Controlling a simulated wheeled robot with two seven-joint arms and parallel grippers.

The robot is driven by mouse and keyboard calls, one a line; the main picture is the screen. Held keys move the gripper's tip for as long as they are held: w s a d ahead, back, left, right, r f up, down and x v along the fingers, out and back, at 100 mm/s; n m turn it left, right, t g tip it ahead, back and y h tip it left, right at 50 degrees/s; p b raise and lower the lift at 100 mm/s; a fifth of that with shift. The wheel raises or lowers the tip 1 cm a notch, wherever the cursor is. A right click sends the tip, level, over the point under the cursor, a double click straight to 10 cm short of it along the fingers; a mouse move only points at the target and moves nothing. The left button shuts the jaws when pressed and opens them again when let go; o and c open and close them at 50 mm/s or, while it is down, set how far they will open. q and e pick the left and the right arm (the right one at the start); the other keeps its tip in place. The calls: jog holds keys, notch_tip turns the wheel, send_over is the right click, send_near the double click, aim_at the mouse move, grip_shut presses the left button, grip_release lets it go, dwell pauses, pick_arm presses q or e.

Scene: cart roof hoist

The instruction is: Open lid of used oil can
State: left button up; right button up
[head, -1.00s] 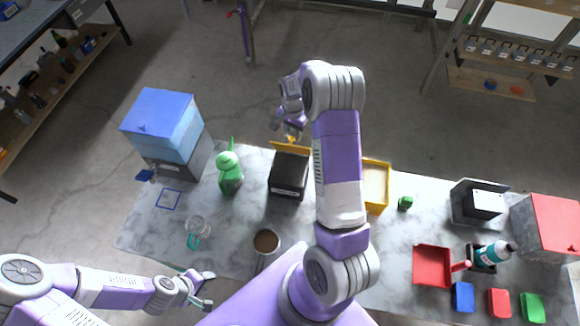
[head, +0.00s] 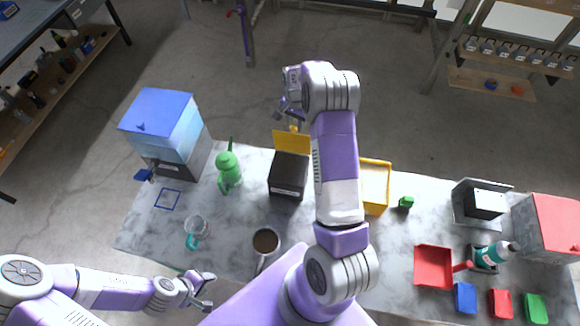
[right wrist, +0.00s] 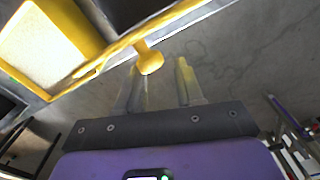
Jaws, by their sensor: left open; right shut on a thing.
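The used oil can is a black box (head: 289,175) with a pale label, at the back middle of the table in the head view. Its yellow lid (head: 292,142) is raised at the back edge and tilted up. My right gripper (head: 292,118) is behind the can, at the lid's far edge, shut on the lid's yellow knob. The knob (right wrist: 150,61) shows by the fingertips in the right wrist view, with the lid's edge above it. My left gripper (head: 207,291) is open and empty at the front left of the table.
A green can (head: 228,172) stands left of the black box, and a yellow tray (head: 375,208) stands right of it, partly behind my right arm. A brown-filled mug (head: 265,242) and a glass cup (head: 196,232) are in front. A blue-topped box (head: 160,122) stands far left.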

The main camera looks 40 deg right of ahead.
jog(key=shift+w+d+f, duration=0.1)
jog(key=shift+w, duration=0.45)
jog(key=shift+w+d+f+b, duration=0.8)
jog(key=shift+w+d+f, duration=0.15)
jog(key=shift+d, duration=0.2)
jog(key=o, duration=0.4)
jog(key=shift+d, duration=0.1)
jog(key=shift+r, duration=0.1)
